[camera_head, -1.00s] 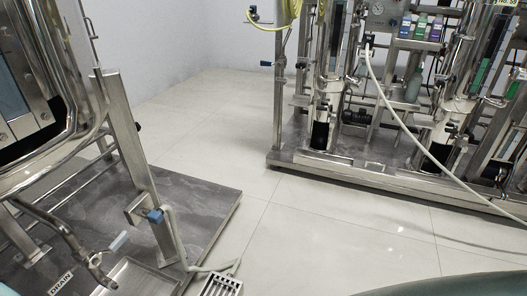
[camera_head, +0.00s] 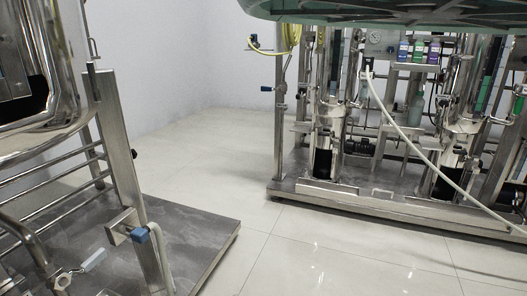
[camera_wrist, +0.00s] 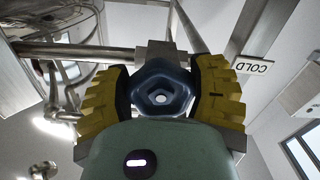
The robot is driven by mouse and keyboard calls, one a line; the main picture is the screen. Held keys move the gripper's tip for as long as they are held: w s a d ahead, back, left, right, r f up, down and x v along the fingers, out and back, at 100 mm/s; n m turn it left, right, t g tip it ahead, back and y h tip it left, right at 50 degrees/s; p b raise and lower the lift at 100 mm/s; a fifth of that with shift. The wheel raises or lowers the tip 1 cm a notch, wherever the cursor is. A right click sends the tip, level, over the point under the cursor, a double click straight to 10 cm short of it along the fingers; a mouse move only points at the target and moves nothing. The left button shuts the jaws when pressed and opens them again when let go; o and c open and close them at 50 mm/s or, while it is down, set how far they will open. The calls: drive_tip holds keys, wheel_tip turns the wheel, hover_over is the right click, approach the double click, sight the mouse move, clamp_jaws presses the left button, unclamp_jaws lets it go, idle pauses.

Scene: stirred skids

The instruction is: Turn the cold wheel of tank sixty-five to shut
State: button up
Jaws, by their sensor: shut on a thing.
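In the wrist view, a dark blue wheel (camera_wrist: 162,72) with a pale centre sits between the two yellow ribbed fingers of my gripper (camera_wrist: 162,92). The fingers press on it from left and right, so my gripper is shut on it. A white plate reading COLD (camera_wrist: 252,65) is fixed just right of the wheel. Steel pipe and bracket lie behind the wheel. No tank number can be read in this view. The wheel and my fingers are not seen in the head view.
In the head view, a steel skid (camera_head: 190,235) stands at the left and another skid (camera_head: 400,207) with tanks and a pale hose (camera_head: 408,140) stands at the back right. Clear tiled floor (camera_head: 245,160) lies between them. A green rounded part of mine covers the top right.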

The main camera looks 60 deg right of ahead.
drive_tip(key=shift+a+f+m+b, duration=0.1)
drive_tip(key=shift+f+m+b, duration=0.1)
drive_tip(key=shift+m+b, duration=0.95)
drive_tip(key=shift+m, duration=0.25)
drive_tip(key=o, duration=1.2)
drive_tip(key=shift+r, duration=0.15)
drive_tip(key=v, duration=1.2)
